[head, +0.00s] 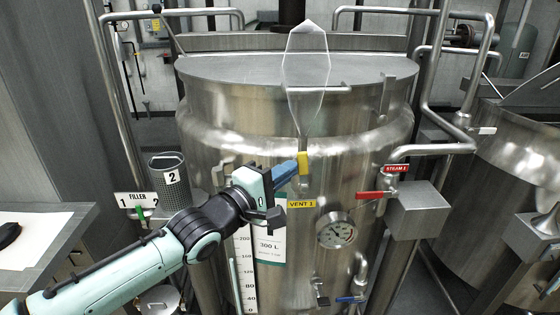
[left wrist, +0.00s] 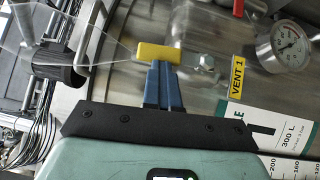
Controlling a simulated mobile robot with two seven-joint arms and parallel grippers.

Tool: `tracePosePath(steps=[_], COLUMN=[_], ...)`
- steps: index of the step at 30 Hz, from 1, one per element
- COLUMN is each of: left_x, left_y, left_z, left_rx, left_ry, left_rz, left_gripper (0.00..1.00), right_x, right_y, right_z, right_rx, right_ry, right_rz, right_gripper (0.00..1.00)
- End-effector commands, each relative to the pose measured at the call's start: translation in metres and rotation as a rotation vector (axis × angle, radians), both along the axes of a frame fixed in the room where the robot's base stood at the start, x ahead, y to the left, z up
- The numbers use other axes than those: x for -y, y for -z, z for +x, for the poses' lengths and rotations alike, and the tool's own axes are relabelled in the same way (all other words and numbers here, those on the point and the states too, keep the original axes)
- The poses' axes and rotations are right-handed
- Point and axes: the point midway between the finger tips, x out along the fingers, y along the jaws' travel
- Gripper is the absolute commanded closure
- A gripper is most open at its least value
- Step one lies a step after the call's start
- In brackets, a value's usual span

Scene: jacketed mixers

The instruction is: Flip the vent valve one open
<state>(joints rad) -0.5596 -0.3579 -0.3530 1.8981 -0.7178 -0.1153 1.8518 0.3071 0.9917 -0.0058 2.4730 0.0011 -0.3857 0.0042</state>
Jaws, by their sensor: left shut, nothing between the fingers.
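The yellow vent valve handle (head: 304,163) is on the front of the steel mixer, below the clear funnel-like piece and above the yellow VENT 1 label (head: 302,204). In the left wrist view the handle (left wrist: 158,52) is a short yellow bar lying across the picture, just beyond my fingertips. My left gripper (head: 296,166) has its blue fingers shut together with nothing between them. Its tips (left wrist: 160,64) are at the handle's side, touching or almost touching it. The fingers hide part of the valve behind them. My right gripper is in neither view.
A red-handled steam valve (head: 372,196) and a round gauge (head: 335,230) are right of the handle. A blue-handled valve (head: 350,299) is lower down. A bent steel pipe (head: 440,149) runs at the right. A perforated bin (head: 168,172) stands left.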

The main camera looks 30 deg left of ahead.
Motion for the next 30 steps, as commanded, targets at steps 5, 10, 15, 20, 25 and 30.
tracePosePath(steps=[5,10,15,20,25,30], left_x=[0.0025,0.0033,0.0034,0.0034,0.0035,0.0043], left_y=[-0.0036,-0.0034,-0.0031,-0.0032,-0.0031,-0.0023], left_z=[0.0017,0.0021,0.0021,0.0021,0.0019,0.0013], left_rx=[0.003,0.003,0.004,0.004,0.004,0.004], left_ry=[0.000,0.000,0.000,0.000,0.000,0.000], left_rz=[-0.003,-0.003,-0.003,-0.004,-0.004,-0.004], left_gripper=[1.00,1.00,1.00,1.00,1.00,1.00], right_x=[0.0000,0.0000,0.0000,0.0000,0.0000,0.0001], right_y=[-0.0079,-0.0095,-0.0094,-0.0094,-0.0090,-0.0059], right_z=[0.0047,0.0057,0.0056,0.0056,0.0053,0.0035], right_rx=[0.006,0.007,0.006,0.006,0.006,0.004], right_ry=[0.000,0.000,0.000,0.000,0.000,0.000], right_rz=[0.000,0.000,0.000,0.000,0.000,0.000], right_gripper=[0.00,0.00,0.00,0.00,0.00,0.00])
